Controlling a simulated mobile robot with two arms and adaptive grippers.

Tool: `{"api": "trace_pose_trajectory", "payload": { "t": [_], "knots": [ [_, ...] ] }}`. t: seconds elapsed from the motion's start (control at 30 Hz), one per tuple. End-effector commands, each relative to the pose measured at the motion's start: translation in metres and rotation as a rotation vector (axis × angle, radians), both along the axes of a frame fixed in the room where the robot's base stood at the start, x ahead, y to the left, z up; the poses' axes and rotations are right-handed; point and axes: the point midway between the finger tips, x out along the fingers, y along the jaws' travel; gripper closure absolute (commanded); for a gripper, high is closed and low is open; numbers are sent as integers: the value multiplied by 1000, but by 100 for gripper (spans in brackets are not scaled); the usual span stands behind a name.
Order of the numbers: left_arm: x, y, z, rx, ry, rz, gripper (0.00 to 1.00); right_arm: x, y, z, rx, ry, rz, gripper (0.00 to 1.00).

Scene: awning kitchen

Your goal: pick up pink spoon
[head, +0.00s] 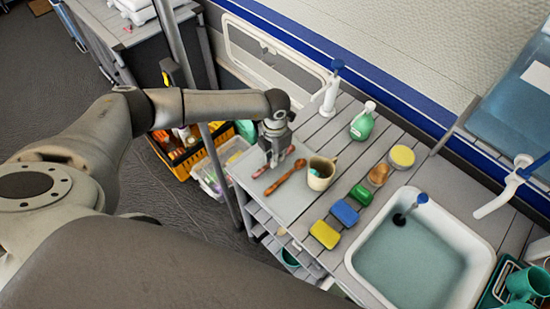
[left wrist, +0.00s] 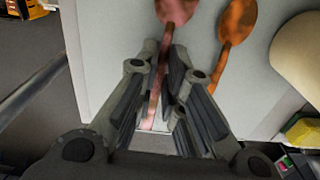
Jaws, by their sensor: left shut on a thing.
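The pink spoon (head: 259,173) lies on a pale grey board at the left end of the counter. My left gripper (head: 273,162) points down over it and is shut on its handle. In the left wrist view the spoon's pink bowl (left wrist: 177,10) sticks out beyond the fingertips, and the handle runs back between the fingers (left wrist: 166,55). I cannot tell whether the spoon is clear of the board. An orange-brown spoon (head: 284,179) lies beside it, to the right, apart from the fingers. My right gripper is not in view.
A cream mug (head: 318,181) stands just right of the spoons. Yellow (head: 325,234), blue (head: 345,212) and green (head: 361,194) sponges lie before the sink (head: 478,262). An orange crate (head: 183,170) is below, left.

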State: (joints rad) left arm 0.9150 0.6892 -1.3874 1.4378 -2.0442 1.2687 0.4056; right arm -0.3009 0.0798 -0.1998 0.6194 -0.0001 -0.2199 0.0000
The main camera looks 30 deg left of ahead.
Motion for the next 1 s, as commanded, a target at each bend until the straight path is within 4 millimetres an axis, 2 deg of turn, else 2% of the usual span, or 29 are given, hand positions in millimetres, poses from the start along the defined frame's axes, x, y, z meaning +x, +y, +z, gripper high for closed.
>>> {"api": "trace_pose_trajectory", "payload": {
  "t": [0.17, 0.37, 0.6, 1.0],
  "knots": [
    [1, 1, 18, -1, -4, -1, 100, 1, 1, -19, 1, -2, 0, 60],
    [-20, -11, 45, -2, -2, -4, 100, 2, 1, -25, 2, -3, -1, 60],
    [-47, -24, 81, -1, -4, -4, 100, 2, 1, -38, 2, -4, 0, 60],
    [-104, -53, 108, 0, -1, -3, 100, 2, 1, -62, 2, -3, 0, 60]
  ]
}}
